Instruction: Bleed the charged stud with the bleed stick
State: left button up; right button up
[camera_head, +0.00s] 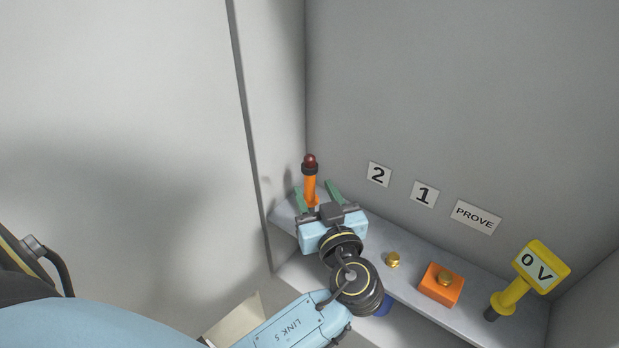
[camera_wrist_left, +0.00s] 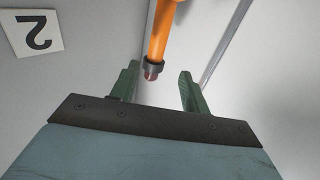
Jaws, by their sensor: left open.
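The bleed stick (camera_head: 310,188) is orange, with a black collar and a dark red tip at its top. It stands upright at the left end of the grey shelf (camera_head: 412,287). My left gripper (camera_head: 316,190) is open, its green fingers on either side of the stick. In the left wrist view the stick (camera_wrist_left: 159,35) shows between and beyond the open fingers (camera_wrist_left: 159,72), with gaps visible at both sides. A brass stud (camera_head: 393,259) stands on the shelf. Another brass stud (camera_head: 445,278) sits on an orange block (camera_head: 440,292). My gripper and wrist hide part of the shelf.
A yellow tester (camera_head: 515,292) reading "0 V" stands at the shelf's right end. Labels "2" (camera_head: 378,174), "1" (camera_head: 424,194) and "PROVE" (camera_head: 475,217) are on the back wall. A side wall (camera_head: 275,120) rises close left of the stick. A blue thing (camera_head: 384,305) is partly hidden behind my wrist.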

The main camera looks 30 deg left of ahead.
aim_at(312, 178)
pick_arm(q)
jog(key=x, duration=0.3)
jog(key=shift+w+a+p, duration=0.1)
jog(key=shift+w+p, duration=0.05)
jog(key=shift+p, duration=0.15)
jog(key=x, duration=0.1)
jog(key=p+x, duration=0.1)
jog(key=x, duration=0.1)
jog(key=p+x, duration=0.1)
jog(key=shift+w+f, duration=0.25)
jog(key=shift+w, duration=0.25)
jog(key=shift+w+a+f, duration=0.15)
jog(key=shift+w+a, duration=0.05)
jog(key=shift+a, duration=0.1)
grip_shut()
